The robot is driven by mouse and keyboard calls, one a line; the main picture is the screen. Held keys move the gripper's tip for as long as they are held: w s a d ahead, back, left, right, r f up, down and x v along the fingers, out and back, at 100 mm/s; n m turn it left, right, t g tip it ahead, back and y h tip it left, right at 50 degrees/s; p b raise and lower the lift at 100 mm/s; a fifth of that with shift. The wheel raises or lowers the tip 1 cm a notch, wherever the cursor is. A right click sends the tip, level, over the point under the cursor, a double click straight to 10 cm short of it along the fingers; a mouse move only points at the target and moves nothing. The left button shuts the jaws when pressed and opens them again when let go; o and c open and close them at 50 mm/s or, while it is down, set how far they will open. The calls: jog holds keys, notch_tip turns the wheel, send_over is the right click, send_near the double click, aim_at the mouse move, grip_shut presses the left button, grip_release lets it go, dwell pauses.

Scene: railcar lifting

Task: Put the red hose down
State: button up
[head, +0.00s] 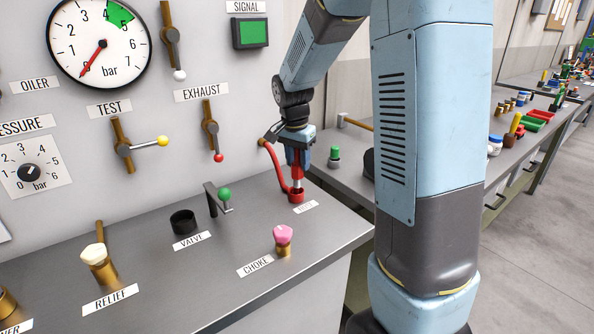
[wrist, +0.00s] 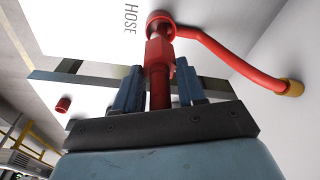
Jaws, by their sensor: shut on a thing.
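The red hose (head: 279,165) runs from a brass fitting on the panel wall to a red end piece near the bench top. My gripper (head: 298,161) points down over this end piece and is shut on its upright red handle. The wrist view shows the gripper's two fingers (wrist: 162,90) on either side of the red hose end (wrist: 159,54), with the hose curving away to a brass fitting (wrist: 291,87). The hose end is at or just over the bench by the HOSE label (wrist: 131,19); I cannot tell if it touches.
The bench (head: 240,250) carries a pink choke knob (head: 283,235), a green-knobbed lever (head: 224,195), a black valve ring (head: 183,222) and a relief knob (head: 97,262). The exhaust lever (head: 211,130) hangs on the panel left of my gripper. A second bench (head: 352,185) stands behind.

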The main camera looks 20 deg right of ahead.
aim_at(297, 170)
jog(key=shift+w+f, duration=0.25)
jog(key=shift+f, duration=0.1)
jog(key=shift+w+f, duration=0.1)
jog(key=shift+f, duration=1.45)
jog(key=shift+f, duration=0.1)
jog(key=o, duration=1.2)
jog(key=shift+c, duration=0.2)
